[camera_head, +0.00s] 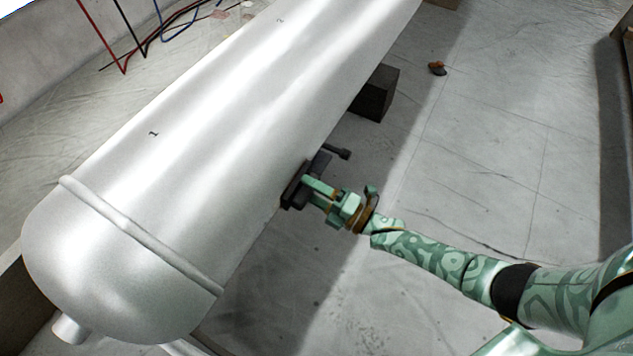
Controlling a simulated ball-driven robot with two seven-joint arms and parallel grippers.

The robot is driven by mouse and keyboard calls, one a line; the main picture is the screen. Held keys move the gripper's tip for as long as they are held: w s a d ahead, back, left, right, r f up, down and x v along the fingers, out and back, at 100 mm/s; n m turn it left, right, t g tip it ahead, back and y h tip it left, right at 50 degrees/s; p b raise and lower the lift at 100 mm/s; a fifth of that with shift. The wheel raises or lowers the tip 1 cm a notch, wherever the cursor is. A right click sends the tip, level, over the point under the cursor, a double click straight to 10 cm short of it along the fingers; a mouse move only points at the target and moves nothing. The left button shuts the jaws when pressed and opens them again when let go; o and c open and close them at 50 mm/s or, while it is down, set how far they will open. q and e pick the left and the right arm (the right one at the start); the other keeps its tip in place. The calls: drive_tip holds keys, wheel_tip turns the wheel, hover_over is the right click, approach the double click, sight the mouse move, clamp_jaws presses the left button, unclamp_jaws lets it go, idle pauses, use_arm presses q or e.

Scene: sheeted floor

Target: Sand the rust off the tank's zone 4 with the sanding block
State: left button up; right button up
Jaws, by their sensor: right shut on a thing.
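The tank (190,190) is a long pale grey cylinder lying diagonally across the head view, with a raised band near its rounded near end. The small marks "1" (153,133) and "2" (280,20) show on its upper side; no mark for zone 4 and no rust can be made out. My right gripper (312,190) is shut on the dark sanding block (292,186), which is at the tank's right flank and appears to touch it. The contact face is hidden. My left gripper is not in view.
A dark support block (376,93) stands beneath the tank's right side. Red, black and blue cables (150,45) run at the upper left. The floor right of the tank is mostly clear.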

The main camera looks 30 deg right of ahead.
drive_tip(key=shift+s+a, duration=0.85)
drive_tip(key=shift+a, duration=0.3)
drive_tip(key=shift+s+a+r+p, duration=0.15)
drive_tip(key=shift+s+a, duration=0.35)
drive_tip(key=shift+a, duration=0.4)
drive_tip(key=shift+s+a+f+p, duration=0.1)
drive_tip(key=shift+s+a, duration=0.45)
drive_tip(key=shift+a, duration=0.35)
drive_tip(key=shift+s+a+r+p, duration=0.15)
drive_tip(key=shift+s+a, duration=0.35)
drive_tip(key=shift+a, duration=0.4)
drive_tip(key=v, duration=0.6)
drive_tip(key=shift+d+f, duration=0.1)
drive_tip(key=shift+v, duration=1.5)
